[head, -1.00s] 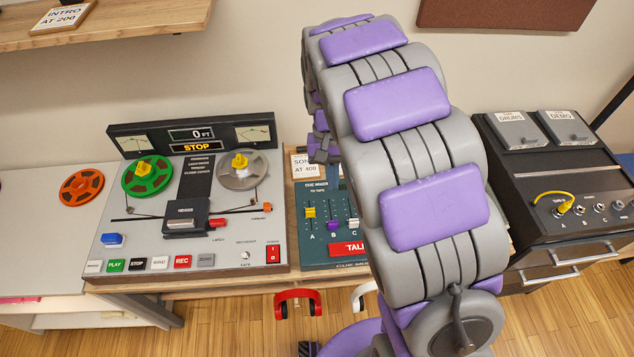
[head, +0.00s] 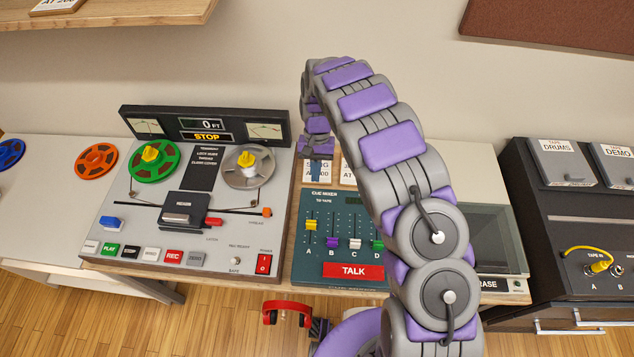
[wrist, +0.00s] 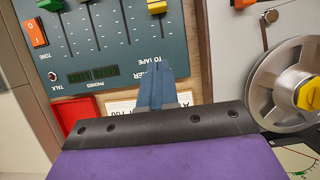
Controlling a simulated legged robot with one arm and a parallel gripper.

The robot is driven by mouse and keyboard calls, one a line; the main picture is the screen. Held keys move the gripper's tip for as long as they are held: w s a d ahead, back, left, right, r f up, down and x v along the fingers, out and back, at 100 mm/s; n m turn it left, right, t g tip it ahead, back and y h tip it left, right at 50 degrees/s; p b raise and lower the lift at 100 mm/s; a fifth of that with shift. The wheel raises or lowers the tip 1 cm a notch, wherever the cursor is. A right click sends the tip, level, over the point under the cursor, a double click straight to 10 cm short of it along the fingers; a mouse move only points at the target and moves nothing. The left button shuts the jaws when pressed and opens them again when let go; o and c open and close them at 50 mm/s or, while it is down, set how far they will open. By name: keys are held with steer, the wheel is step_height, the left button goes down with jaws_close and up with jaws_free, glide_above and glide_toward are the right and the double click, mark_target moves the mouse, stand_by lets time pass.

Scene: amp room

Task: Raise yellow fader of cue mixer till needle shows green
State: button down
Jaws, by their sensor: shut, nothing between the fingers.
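The cue mixer (head: 340,283) is a teal panel on the desk. Its yellow fader (head: 311,225) is the leftmost, above the letter A; the yellow fader shows at the wrist view's top edge (wrist: 157,6). My gripper (head: 318,176) is over the cards behind the mixer's back edge. In the wrist view my gripper's blue-grey fingers (wrist: 157,88) are together and empty, near the mixer's "to tape" edge, apart from the yellow fader. The tape machine's left meter (head: 147,126) and right meter (head: 265,131) are too small for their needles to be read.
A tape machine (head: 120,225) with a green reel (head: 152,163) and a grey reel (head: 250,168) stands left of the mixer. Purple (head: 332,242), white (head: 355,244) and green (head: 377,245) faders sit beside the yellow one. A black patch unit (head: 560,230) stands right.

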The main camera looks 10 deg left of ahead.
mark_target(311, 224)
steer(key=x, duration=0.2)
steer(key=b+x, duration=0.1)
steer(key=x, duration=0.5)
steer(key=shift+a+f+b, duration=0.25)
steer(key=shift+b, duration=0.05)
steer(key=s, duration=0.3)
steer(key=shift+s+d+f+b, duration=0.15)
steer(key=shift+s+d+b, duration=0.05)
steer(key=shift+d+b, duration=0.15)
steer(key=shift+s+a, duration=0.1)
steer(key=shift+s, duration=0.3)
steer(key=shift+s+p, duration=0.6)
steer(key=shift+s, duration=0.3)
